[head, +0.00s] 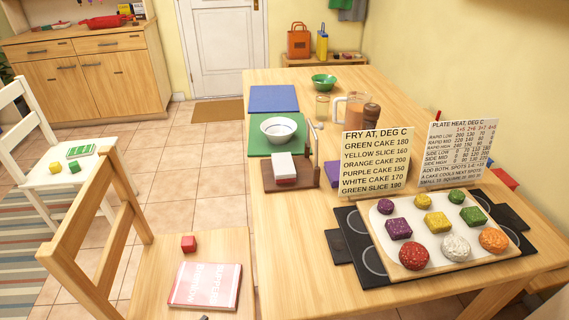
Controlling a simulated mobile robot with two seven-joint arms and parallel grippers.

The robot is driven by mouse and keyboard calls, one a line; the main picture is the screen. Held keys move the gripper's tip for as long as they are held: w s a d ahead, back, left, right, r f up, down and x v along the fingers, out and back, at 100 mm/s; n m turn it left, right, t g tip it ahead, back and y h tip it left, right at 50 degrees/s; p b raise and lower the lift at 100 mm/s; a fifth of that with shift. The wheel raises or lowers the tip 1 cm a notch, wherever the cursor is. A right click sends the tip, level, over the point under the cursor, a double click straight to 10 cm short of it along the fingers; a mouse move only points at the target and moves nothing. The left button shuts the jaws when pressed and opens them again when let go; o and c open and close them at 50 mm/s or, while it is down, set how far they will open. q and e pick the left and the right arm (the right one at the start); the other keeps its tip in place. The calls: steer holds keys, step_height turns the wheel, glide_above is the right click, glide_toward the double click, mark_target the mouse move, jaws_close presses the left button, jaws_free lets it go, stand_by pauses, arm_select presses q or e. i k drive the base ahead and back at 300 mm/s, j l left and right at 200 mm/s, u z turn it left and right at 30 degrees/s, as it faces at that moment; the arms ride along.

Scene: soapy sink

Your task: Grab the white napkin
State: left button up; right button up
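A small white block-like thing, possibly the white napkin (284,163), lies on top of something red in a low brown holder (304,184) at the left edge of the wooden table. I cannot tell whether it is folded cloth. Neither of my grippers can be made out in the head view.
The wooden table (300,250) carries a white bowl (278,128) on a green mat, a blue mat (273,98), a green bowl (323,82), a pitcher (357,108), two signs and a hotplate (350,232) with a tray of coloured cakes. Its front left is clear. A wooden chair (182,252) stands left.

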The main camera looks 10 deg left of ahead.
mark_target(283, 168)
steer(key=j+u, duration=0.15)
steer(key=u, duration=0.25)
steer(key=j+u, duration=0.2)
steer(key=u, duration=0.2)
steer(key=j+u, duration=0.25)
steer(key=u, duration=0.2)
steer(key=i+z, duration=0.15)
steer(key=i, duration=0.25)
